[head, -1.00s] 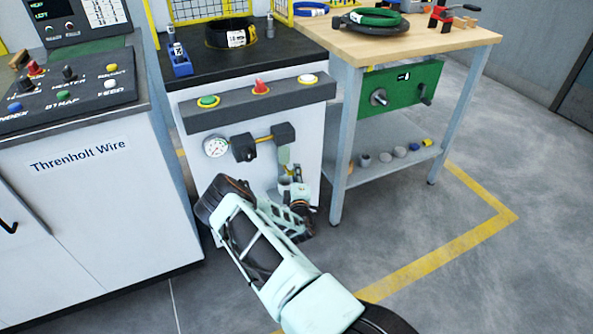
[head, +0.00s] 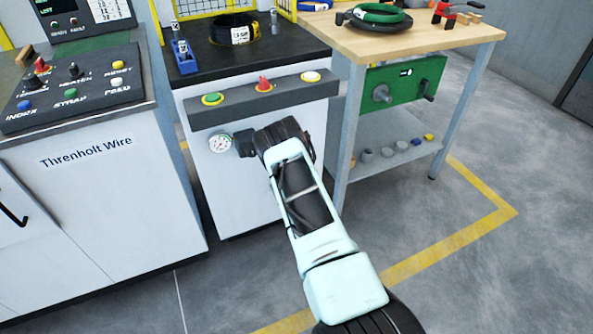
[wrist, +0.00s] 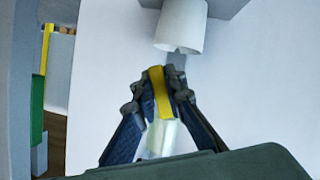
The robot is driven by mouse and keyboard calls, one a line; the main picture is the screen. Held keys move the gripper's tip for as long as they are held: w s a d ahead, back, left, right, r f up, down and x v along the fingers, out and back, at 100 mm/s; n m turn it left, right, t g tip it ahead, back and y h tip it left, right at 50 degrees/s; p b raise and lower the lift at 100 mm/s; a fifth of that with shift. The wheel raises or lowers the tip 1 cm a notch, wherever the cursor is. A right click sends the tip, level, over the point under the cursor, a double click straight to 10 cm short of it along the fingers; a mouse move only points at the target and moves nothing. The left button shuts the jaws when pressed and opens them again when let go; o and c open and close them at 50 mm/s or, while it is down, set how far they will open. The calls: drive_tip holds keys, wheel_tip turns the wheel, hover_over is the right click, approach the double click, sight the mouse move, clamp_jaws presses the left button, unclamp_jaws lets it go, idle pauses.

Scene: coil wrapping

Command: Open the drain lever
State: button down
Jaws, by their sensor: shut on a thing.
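The yellow drain lever (wrist: 159,92) shows in the middle of the wrist view, just below a pale cylindrical bowl (wrist: 181,26). My gripper (wrist: 157,84) is shut on the lever, with one dark finger on either side of it. A pale part lies behind and below the lever, partly hidden by the fingers. In the head view my arm reaches to the front of the white cabinet (head: 244,205) and hides the lever, the bowl and the fingers.
A pressure gauge (head: 220,143) and a dark valve block (head: 244,143) sit left of my wrist on the cabinet. Above is a grey panel with green, red and white buttons (head: 264,84). A wooden-topped workbench (head: 410,40) stands close on the right.

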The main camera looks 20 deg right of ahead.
drive_tip(key=m+y, duration=0.1)
drive_tip(key=a+m+y, duration=0.1)
drive_tip(key=m, duration=0.1)
drive_tip(key=shift+a+f+b, duration=0.1)
drive_tip(key=shift+f+b, duration=0.1)
drive_tip(key=shift+b, duration=0.15)
idle(0.5)
drive_tip(key=c, duration=2)
unclamp_jaws()
drive_tip(key=shift+o, duration=0.2)
drive_tip(key=shift+s+r, duration=0.1)
drive_tip(key=shift+s, duration=0.05)
drive_tip(key=v, duration=1.1)
drive_tip(key=shift+s+d+r, duration=0.2)
drive_tip(key=shift+s+r, duration=0.1)
